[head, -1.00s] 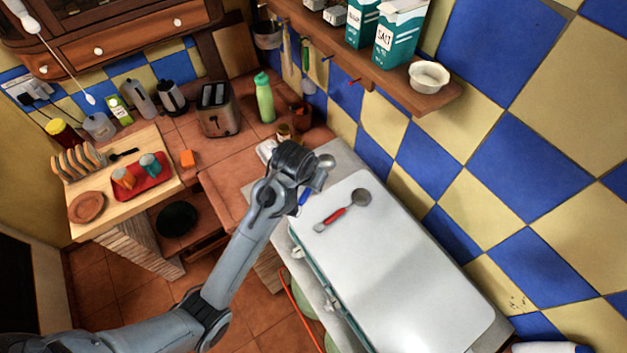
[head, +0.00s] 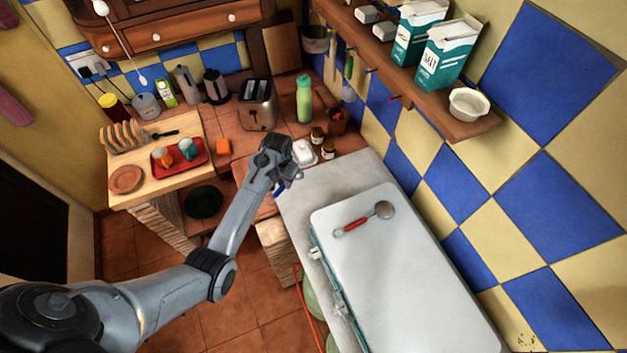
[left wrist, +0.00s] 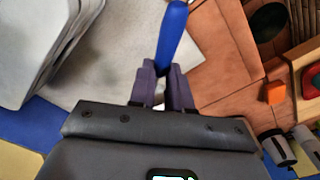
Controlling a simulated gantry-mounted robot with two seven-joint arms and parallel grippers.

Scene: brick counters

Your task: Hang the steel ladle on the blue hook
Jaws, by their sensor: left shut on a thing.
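The blue handle (left wrist: 172,45) sticks out beyond the fingers in the left wrist view. The head of this utensil is not clear, so I cannot tell if it is the steel ladle. A ladle with a red handle and round steel bowl (head: 384,210) lies on the white lid, apart from my gripper. A small blue hook (head: 370,71) sits under the wall shelf, with a red hook (head: 395,98) to its right.
The wall shelf (head: 440,110) holds salt cartons (head: 449,56) and a white bowl (head: 469,103). Utensils hang left of the blue hook. A green bottle (head: 304,99), jars and a white dish (head: 303,152) stand behind my gripper. The white lid (head: 410,290) is mostly bare.

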